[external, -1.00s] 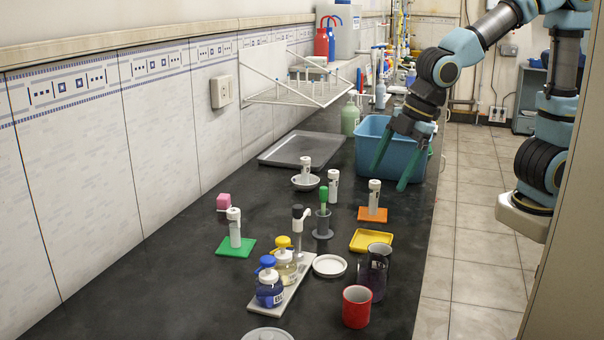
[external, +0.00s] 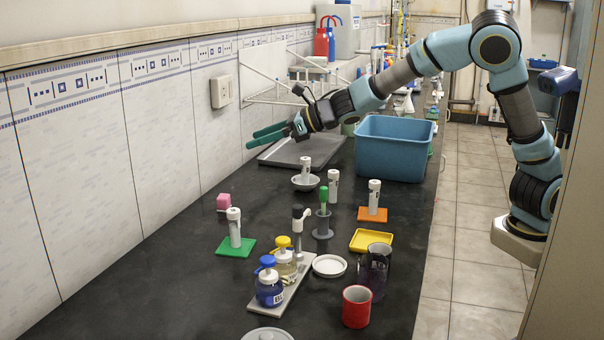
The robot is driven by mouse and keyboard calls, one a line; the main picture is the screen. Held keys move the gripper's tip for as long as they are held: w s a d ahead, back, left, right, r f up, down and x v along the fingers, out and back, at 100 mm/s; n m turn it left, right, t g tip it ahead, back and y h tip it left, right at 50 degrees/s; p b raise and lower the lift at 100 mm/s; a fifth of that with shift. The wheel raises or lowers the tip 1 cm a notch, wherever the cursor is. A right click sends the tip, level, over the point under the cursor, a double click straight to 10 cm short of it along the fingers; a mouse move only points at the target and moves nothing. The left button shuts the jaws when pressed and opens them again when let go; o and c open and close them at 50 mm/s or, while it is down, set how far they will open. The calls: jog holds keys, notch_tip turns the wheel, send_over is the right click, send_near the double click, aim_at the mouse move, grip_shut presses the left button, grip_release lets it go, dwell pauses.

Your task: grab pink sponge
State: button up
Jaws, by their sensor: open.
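The pink sponge (external: 223,202) is a small pink block on the black bench near the tiled wall, left of the middle. My gripper (external: 256,138) has two green fingers, spread apart and pointing left toward the wall. It is above the grey tray, farther back on the bench than the sponge and apart from it. Nothing shows between the fingers.
A white-capped tube on a green mat (external: 236,247) stands just in front of the sponge. A white bowl (external: 305,182) with a tube is to its right. The blue bin (external: 392,150) and grey tray (external: 290,152) are behind. Bottles (external: 269,290) stand nearer.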

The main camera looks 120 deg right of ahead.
send_near(229, 200)
jog(key=p+x, duration=0.1)
jog(key=x, duration=0.3)
jog(key=shift+w+f, duration=0.1)
jog(key=shift+w, duration=0.1)
jog(key=shift+p+x, duration=1)
jog(key=shift+x, duration=2.15)
jog(key=shift+d, duration=0.1)
grip_shut()
